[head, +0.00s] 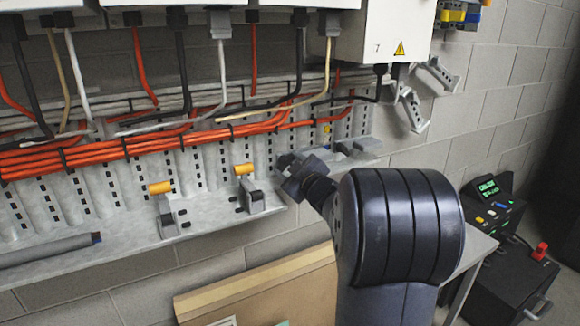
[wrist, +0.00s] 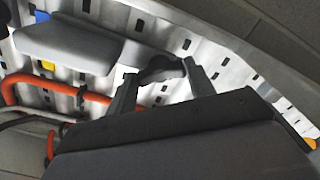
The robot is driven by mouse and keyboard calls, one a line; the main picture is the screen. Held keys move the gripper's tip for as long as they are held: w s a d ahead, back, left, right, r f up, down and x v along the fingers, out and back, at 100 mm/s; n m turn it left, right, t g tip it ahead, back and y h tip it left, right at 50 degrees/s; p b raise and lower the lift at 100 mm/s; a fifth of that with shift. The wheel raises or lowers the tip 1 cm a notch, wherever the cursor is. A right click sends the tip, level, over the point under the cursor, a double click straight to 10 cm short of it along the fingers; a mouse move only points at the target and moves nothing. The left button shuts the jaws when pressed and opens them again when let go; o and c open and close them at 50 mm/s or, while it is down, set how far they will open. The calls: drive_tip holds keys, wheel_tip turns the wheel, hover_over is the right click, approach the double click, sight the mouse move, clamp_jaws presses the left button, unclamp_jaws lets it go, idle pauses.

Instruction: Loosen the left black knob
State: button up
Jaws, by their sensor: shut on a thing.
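My gripper (head: 300,172) is at the right part of the grey metal shelf (head: 215,212) below the cables, just right of the orange-topped latches. In the wrist view its two fingers (wrist: 160,76) stand either side of a dark, rounded knob (wrist: 162,68) and are shut on it. Only part of the knob shows between the fingers. In the head view my gripper and arm cover it. I see no second black knob, so I cannot confirm from the pictures that this is the left one.
A grey block (wrist: 65,42) lies beside the knob. Orange cables (head: 130,148) run close behind. A grey rod (head: 50,249) lies at far left. A cardboard panel (head: 265,290) leans below; a control box (head: 492,205) stands right.

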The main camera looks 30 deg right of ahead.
drive_tip(key=shift+f+n+b, duration=0.1)
drive_tip(key=shift+n+b, duration=0.5)
drive_tip(key=shift+n, duration=0.7)
drive_tip(key=o, duration=1)
drive_tip(key=s, duration=0.5)
drive_tip(key=s+p, duration=0.1)
drive_tip(key=s, duration=0.5)
drive_tip(key=shift+d, duration=0.2)
drive_tip(key=shift+w, duration=0.1)
